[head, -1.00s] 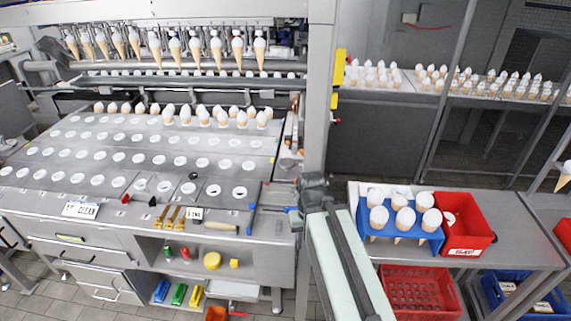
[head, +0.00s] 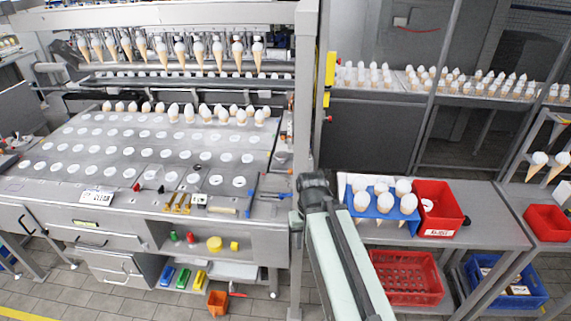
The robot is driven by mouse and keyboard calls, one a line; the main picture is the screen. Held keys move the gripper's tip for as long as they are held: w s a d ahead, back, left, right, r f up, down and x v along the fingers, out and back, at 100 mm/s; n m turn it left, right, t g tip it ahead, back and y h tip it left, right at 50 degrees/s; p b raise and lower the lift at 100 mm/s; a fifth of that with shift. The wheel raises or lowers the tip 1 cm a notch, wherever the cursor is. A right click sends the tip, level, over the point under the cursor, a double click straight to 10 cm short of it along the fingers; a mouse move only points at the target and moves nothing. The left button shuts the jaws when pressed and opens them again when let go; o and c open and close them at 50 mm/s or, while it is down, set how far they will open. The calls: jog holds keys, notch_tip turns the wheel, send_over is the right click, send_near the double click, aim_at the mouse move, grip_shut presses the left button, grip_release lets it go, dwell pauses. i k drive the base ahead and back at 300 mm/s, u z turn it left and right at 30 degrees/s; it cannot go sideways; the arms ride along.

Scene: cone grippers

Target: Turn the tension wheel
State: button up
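I cannot make out with certainty which part is the tension wheel. A small dark knob (head: 161,189) stands on the front edge of the cone machine, and a round yellow disc (head: 214,243) lies on the shelf below it. My arm rises from the bottom of the head view to a dark joint at the machine's right front corner. My gripper cannot be made out beyond that joint.
The machine's holed plate (head: 90,158) spreads at left, with cones hanging above. A blue cone rack (head: 385,207) and red bin (head: 452,212) stand on the side table (head: 480,205). A red crate (head: 408,290) sits below. An orange bin (head: 217,302) stands on the tiled floor.

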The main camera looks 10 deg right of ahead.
aim_at(281, 156)
jog(key=u, duration=0.6)
jog(key=i, duration=1.6)
jog(key=u, duration=0.55)
jog(key=k, duration=0.75)
jog(key=u, duration=0.2)
jog(key=i, duration=0.75)
jog(key=z, duration=0.05)
